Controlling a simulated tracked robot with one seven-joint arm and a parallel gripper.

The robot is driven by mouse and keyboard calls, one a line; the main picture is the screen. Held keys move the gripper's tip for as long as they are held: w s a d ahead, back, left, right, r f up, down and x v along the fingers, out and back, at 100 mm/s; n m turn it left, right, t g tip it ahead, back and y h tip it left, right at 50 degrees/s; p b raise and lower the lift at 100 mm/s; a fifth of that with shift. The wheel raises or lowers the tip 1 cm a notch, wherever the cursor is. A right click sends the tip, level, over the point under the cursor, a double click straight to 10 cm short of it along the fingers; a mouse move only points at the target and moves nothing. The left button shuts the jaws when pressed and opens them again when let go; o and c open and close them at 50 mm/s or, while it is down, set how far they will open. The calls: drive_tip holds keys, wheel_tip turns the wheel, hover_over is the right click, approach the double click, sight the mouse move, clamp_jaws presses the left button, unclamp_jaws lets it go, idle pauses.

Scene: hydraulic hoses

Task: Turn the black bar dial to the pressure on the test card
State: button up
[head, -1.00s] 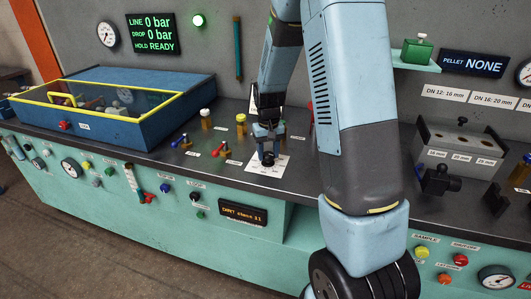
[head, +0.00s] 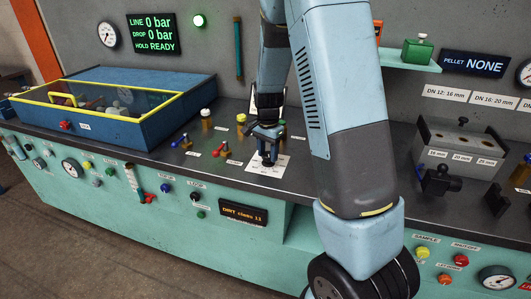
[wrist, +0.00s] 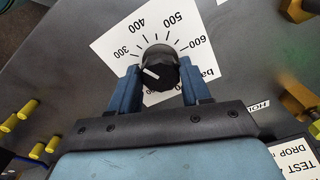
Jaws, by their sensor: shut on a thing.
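The black bar dial (wrist: 158,70) sits on a white scale plate (wrist: 112,46) with marks 300, 400, 500 and 600 readable. Its white pointer line points left in the wrist view, close to the 300 side. My gripper (wrist: 160,84) is shut on the dial, one blue finger on each side. In the head view my gripper (head: 268,160) reaches down onto the scale plate (head: 281,162) and mostly hides the dial. A white card reading TEST and DROP (wrist: 296,162) is cut off at the wrist view's lower right; its pressure is not readable.
The wall display (head: 152,34) reads line 0 bar, drop 0 bar, hold ready. Coloured levers (head: 222,150) and brass fittings (head: 241,121) stand close left of my gripper. A blue box with a yellow-edged lid (head: 115,108) is farther left. A grey block (head: 460,150) stands right.

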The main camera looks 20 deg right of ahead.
sight(266, 154)
drive_tip(key=m, duration=0.4)
drive_tip(key=shift+w+a+r+m, duration=0.1)
drive_tip(key=shift+w+a+m, duration=0.1)
drive_tip(key=shift+a+m, duration=0.1)
idle(0.4)
drive_tip(key=o, duration=0.8)
drive_tip(key=shift+c, duration=0.2)
drive_tip(key=o, duration=0.3)
drive_tip(key=shift+d, duration=0.1)
wheel_tip(266, 154, up, 14)
drive_tip(key=shift+f, duration=0.2)
